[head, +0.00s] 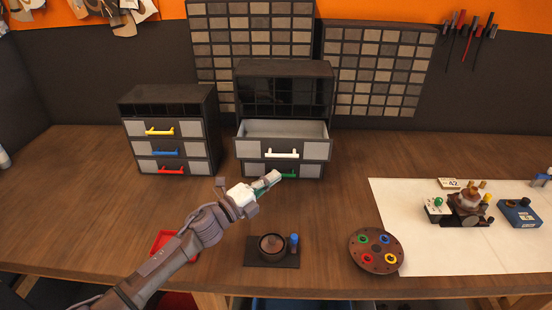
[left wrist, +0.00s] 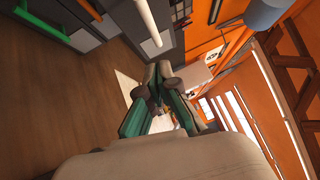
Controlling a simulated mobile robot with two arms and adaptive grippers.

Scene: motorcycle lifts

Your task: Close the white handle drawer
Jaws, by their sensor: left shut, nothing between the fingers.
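The white handle drawer (head: 254,148) is pulled out of the right-hand cabinet (head: 284,72); its empty light-grey inside shows from above. Its white handle (head: 282,153) is on the front, and the handle also shows at the top of the left wrist view (left wrist: 148,22). My left gripper (head: 272,177) is shut and empty, in front of the cabinet, just below and left of the white handle in the picture. Its fingers also show in the left wrist view (left wrist: 158,84). Whether it touches the cabinet, I cannot tell. My right gripper is not in view.
Below is a green handle (head: 288,174), partly behind my gripper. A second cabinet (head: 168,103) with yellow, blue and red handles stands left. In front are a dark tray with a round bowl (head: 272,246) and a round disc (head: 377,250). A white mat (head: 420,250) lies right.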

